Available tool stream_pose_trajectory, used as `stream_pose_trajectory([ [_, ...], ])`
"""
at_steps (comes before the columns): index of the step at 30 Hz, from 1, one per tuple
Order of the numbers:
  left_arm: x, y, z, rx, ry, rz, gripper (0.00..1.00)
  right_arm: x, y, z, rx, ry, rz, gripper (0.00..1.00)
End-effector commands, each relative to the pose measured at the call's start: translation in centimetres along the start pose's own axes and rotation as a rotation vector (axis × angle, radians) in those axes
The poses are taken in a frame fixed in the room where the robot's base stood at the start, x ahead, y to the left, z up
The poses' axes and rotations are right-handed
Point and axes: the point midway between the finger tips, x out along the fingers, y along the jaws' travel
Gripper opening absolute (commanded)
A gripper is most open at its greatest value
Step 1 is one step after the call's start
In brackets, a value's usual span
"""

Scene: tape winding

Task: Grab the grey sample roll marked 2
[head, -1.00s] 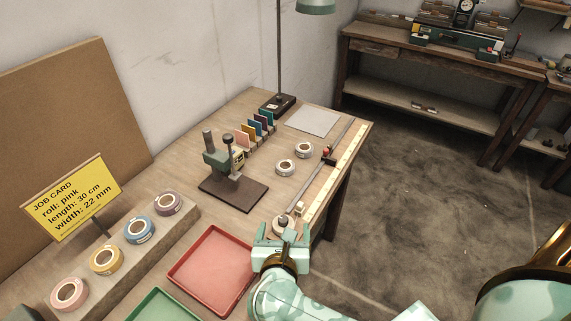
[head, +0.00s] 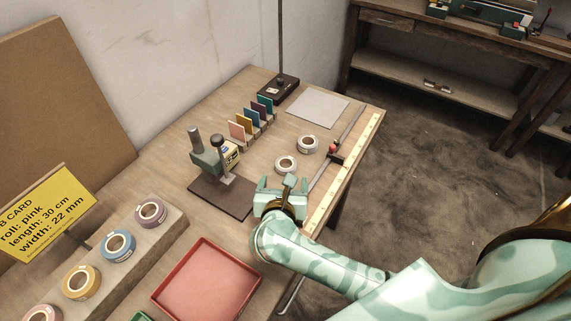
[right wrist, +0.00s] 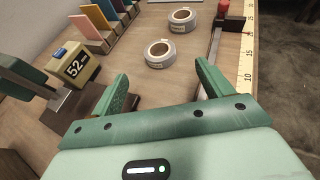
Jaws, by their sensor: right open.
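Two grey-white rolls lie flat on the table. The nearer roll (head: 286,163) is just ahead of my right gripper (head: 284,183), and it also shows in the right wrist view (right wrist: 158,55). The farther roll (head: 308,144) is behind it, a little to the right, and also shows in the right wrist view (right wrist: 182,19). Both bear small labels, but I cannot read which is marked 2. In the right wrist view, my right gripper (right wrist: 161,72) is open and empty, the nearer roll lying ahead between its finger lines, apart from them. My left gripper is not in view.
A dark-based press (head: 222,193) with a counter stands left of my right gripper. Coloured cards (head: 250,120) stand behind it. A rail (head: 325,172) and yellow scale (head: 345,170) run along the right edge. A red tray (head: 208,285) and coloured rolls (head: 118,246) are nearer.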

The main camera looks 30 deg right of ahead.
Motion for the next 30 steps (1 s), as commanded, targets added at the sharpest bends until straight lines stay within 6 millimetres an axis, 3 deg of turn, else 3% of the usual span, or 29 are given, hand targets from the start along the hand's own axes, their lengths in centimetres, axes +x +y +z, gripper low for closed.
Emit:
stream_pose_trajectory([
  [4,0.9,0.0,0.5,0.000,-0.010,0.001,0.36,3.5,0.0,-0.1,-0.003,-0.003,-0.002,0.79],
  [11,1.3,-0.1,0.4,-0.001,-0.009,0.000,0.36,5.6,0.0,-0.1,-0.002,-0.001,-0.001,0.79],
  [19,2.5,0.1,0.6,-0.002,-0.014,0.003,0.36,9.7,0.2,-0.2,-0.003,0.000,-0.001,0.79],
  [28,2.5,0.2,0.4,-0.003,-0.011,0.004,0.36,10.5,0.2,-0.1,0.000,0.001,0.000,0.79],
  [29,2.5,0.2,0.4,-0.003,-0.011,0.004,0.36,10.5,0.2,-0.1,0.000,0.001,0.000,0.76],
  [30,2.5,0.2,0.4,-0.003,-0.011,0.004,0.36,10.5,0.2,-0.1,0.000,0.001,0.000,0.65],
])
